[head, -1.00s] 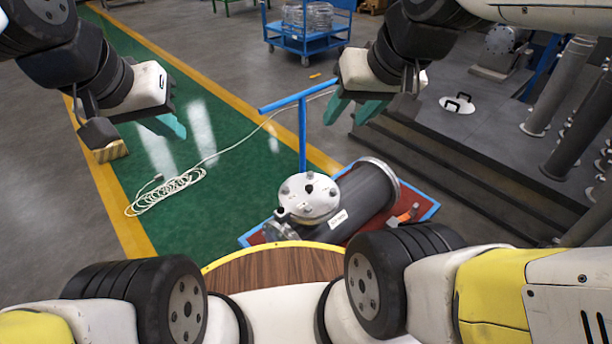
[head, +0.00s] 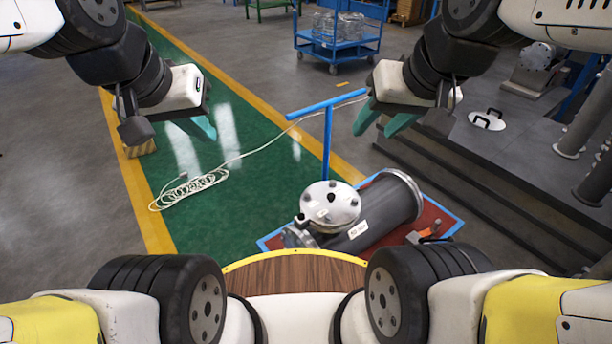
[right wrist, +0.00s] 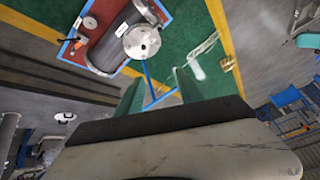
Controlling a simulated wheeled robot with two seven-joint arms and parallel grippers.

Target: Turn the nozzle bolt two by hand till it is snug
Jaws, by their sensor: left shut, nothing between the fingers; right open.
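The dark grey flanged shell (head: 395,205) lies on a red cart with a blue edge, low in the middle of the head view. Its nozzle has a round light metal flange (head: 330,206) on top with several bolts; I cannot tell which is bolt two. The flange also shows in the right wrist view (right wrist: 142,42). My left gripper (head: 204,130) is shut and empty, well above the floor to the left, apart from the shell. My right gripper (head: 378,124) is open and empty, above and behind the shell; its teal fingers show in the right wrist view (right wrist: 160,88).
The cart's blue T-handle (head: 327,140) stands up behind the flange, near my right gripper. An orange-and-dark tool (head: 430,236) lies on the cart's right side. A coiled white cable (head: 190,190) lies on the green floor. Dark steps (head: 500,190) rise at right.

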